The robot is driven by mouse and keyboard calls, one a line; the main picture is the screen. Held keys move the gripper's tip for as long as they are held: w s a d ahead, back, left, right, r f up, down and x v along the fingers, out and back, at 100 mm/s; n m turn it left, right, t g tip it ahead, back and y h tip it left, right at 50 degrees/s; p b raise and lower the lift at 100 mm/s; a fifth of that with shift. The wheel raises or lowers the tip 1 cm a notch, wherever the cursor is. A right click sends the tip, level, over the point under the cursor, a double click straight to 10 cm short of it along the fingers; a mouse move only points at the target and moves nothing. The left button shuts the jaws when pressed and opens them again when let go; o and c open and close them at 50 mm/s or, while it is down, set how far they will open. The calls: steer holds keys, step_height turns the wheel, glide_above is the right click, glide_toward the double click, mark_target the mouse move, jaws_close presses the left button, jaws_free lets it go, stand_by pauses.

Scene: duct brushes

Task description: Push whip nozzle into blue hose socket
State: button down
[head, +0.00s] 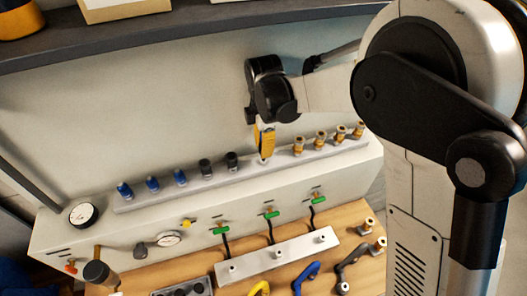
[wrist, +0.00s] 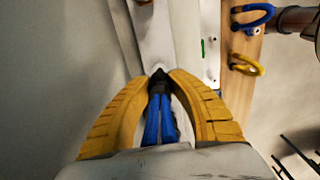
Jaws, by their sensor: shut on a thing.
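My gripper (head: 264,145) points down just above the pale rail (head: 205,184) on the back panel, between the black pieces and the brass ones. In the wrist view its yellow fingers (wrist: 160,80) close around a blue piece with a black end (wrist: 159,120), which looks like the whip nozzle. I cannot tell whether its end is seated in the rail. A blue looped hose end (head: 305,277) lies on the wooden bench at the front; it also shows in the wrist view (wrist: 252,17). Its socket opening is not clear.
Several blue (head: 152,183), black (head: 232,161) and brass (head: 320,139) pieces stand along the rail. Below are green valves (head: 270,213) and a white bar (head: 277,257) with knobs. A yellow hose end (head: 259,288) lies beside the blue one. A dark shelf (head: 140,36) overhangs the panel.

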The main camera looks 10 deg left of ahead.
steer(key=shift+r+p, duration=0.45)
steer(key=shift+r, duration=0.7)
